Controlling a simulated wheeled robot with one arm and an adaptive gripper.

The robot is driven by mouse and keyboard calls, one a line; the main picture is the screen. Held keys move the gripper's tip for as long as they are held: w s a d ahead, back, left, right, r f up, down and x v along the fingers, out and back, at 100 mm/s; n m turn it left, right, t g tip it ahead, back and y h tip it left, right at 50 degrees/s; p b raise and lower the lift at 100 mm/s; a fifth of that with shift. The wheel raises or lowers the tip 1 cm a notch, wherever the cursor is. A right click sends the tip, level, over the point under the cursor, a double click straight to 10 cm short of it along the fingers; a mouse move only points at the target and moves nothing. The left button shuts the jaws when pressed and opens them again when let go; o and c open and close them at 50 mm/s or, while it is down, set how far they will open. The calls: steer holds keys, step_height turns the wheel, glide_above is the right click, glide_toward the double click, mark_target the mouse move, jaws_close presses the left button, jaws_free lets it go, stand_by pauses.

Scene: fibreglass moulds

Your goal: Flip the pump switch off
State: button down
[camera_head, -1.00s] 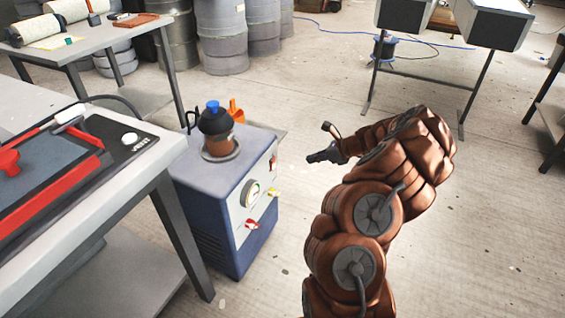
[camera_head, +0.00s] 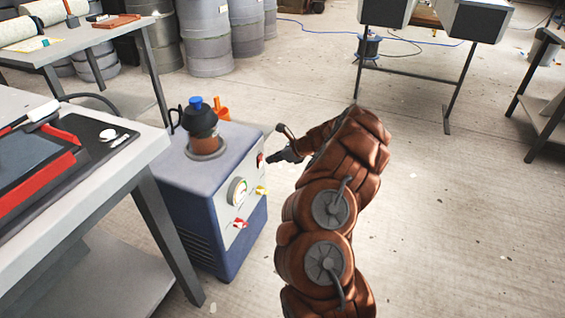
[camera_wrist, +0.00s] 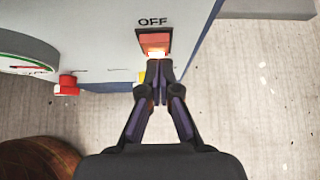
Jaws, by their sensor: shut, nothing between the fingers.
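The pump (camera_head: 200,205) is a blue box with a pale grey front panel, standing on the floor beside the bench. Its switch (camera_wrist: 155,41) is a red-orange rocker in a dark frame with OFF printed above it; the lower part glows bright. The switch also shows small in the head view (camera_head: 260,160). My gripper (camera_wrist: 157,66) is shut and empty, its fingertips at the lower edge of the rocker. I cannot tell if they touch it. In the head view my gripper (camera_head: 270,159) points at the panel's upper right.
The panel also carries a round gauge (camera_head: 238,191), a red valve handle (camera_head: 240,223) and a yellow one (camera_head: 262,190). A dark pot with a blue cap (camera_head: 200,120) stands on top of the pump. A workbench (camera_head: 110,190) is close at left.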

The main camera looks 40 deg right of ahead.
steer(key=shift+w+a, duration=0.35)
steer(key=shift+w, duration=0.2)
steer(key=shift+r, duration=0.1)
steer(key=shift+r, duration=0.1)
steer(key=shift+w+a+r+g+p, duration=0.1)
steer(key=shift+w+r+g+p, duration=0.15)
steer(key=shift+p, duration=1)
steer(key=shift+f+b, duration=0.25)
steer(key=shift+b, duration=0.1)
steer(key=shift+r+p, duration=0.8)
steer(key=shift+p, duration=0.1)
steer(key=shift+s, duration=0.15)
